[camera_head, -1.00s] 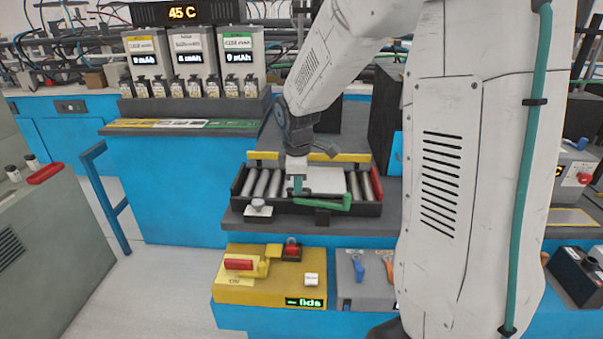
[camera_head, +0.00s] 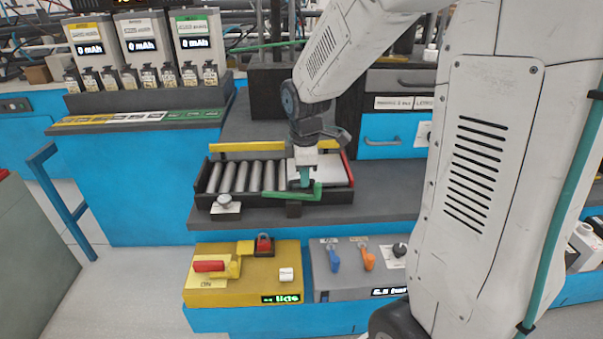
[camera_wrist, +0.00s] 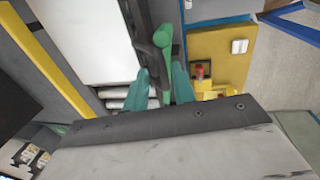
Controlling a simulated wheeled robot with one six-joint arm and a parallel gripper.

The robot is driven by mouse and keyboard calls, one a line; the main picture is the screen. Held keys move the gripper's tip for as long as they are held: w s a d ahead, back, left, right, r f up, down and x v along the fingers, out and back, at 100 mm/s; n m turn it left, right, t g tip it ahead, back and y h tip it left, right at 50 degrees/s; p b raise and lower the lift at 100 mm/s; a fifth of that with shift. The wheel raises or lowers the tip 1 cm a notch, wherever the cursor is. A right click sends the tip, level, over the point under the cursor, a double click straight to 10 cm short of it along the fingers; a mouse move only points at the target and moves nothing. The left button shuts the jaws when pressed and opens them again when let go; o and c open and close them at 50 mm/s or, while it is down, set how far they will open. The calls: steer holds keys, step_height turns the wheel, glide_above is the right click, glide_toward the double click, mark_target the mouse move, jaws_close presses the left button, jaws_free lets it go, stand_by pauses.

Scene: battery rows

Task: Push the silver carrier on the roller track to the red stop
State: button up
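The silver carrier (camera_head: 325,172), a pale flat plate, sits at the right end of the roller track (camera_head: 240,207). The red stop (camera_head: 347,168) is a thin red strip at that end, right beside the carrier. I cannot tell whether they touch. My gripper (camera_head: 305,182) points down at the carrier's front left part. In the wrist view the carrier (camera_wrist: 85,40) lies left of my gripper (camera_wrist: 163,80). The two teal fingers stand apart, and a green bar (camera_wrist: 165,45) shows between them. Whether they touch the carrier is hidden.
The green bar (camera_head: 282,195) runs along the track's front edge. A yellow rail (camera_head: 245,147) lies behind the track. A yellow box (camera_head: 215,285) with a red handle and a grey box (camera_head: 330,285) with levers stand below in front. Bare rollers (camera_head: 240,177) fill the track's left part.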

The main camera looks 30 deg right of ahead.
steer(key=shift+a, duration=0.1)
step_height(320, 180, up, 8)
steer(key=s, duration=0.1)
steer(key=shift+a+f, duration=0.2)
steer(key=shift+a, duration=0.1)
steer(key=shift+s, duration=0.15)
stand_by(0.5)
steer(key=s+a+r+m, duration=0.1)
steer(key=s+m, duration=0.3)
steer(key=s, duration=0.4)
steer(key=s+a+r+m, duration=0.1)
steer(key=s+a+m, duration=0.3)
steer(key=s, duration=0.3)
steer(key=s+a+r+m+y, duration=0.1)
steer(key=s+a+m, duration=0.2)
steer(key=s, duration=0.5)
steer(key=shift+s+r+m, duration=0.15)
steer(key=shift+s+m, duration=0.15)
steer(key=shift+m, duration=0.4)
